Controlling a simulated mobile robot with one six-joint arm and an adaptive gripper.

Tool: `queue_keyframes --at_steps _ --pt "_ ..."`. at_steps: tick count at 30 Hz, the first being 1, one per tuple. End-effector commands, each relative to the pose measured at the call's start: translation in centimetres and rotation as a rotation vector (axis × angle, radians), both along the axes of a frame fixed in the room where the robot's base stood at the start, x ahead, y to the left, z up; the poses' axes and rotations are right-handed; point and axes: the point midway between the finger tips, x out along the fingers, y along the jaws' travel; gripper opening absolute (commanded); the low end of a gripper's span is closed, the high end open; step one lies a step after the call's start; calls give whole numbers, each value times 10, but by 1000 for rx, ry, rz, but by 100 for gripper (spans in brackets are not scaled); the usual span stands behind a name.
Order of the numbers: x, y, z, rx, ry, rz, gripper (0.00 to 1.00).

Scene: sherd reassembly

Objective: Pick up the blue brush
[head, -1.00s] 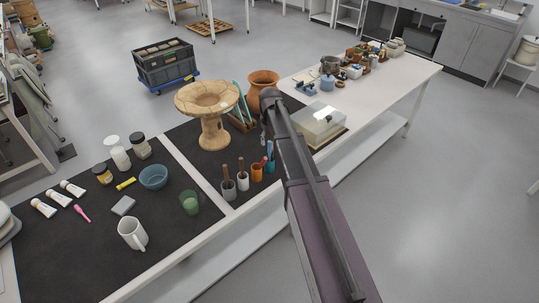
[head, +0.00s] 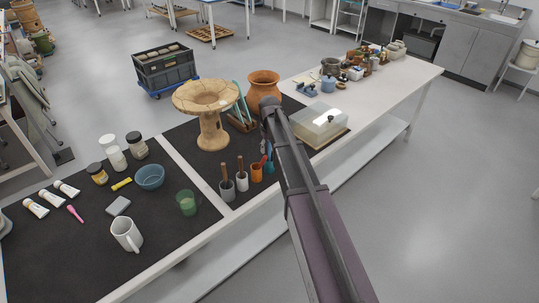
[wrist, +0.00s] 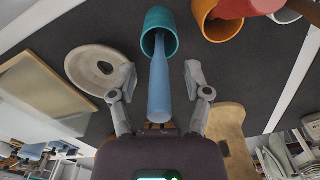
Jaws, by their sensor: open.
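The blue brush (wrist: 159,92) stands in a teal cup (wrist: 159,25), its handle pointing toward me in the wrist view. My gripper (wrist: 161,80) is open, with one finger on each side of the blue handle and a visible gap on both sides. In the head view the teal cup (head: 269,166) sits at the right end of a row of cups, just left of my arm. My arm hides most of the gripper there.
An orange cup (head: 256,173) with a red-handled tool is beside the teal cup. Open floor lies right of the table.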

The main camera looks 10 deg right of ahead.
Motion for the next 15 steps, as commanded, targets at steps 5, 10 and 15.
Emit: queue_keyframes --at_steps 5,10,15 --pt "0 0 0 0 0 0 63" --pt "0 0 0 0 0 0 63" --pt "0 0 0 0 0 0 28"
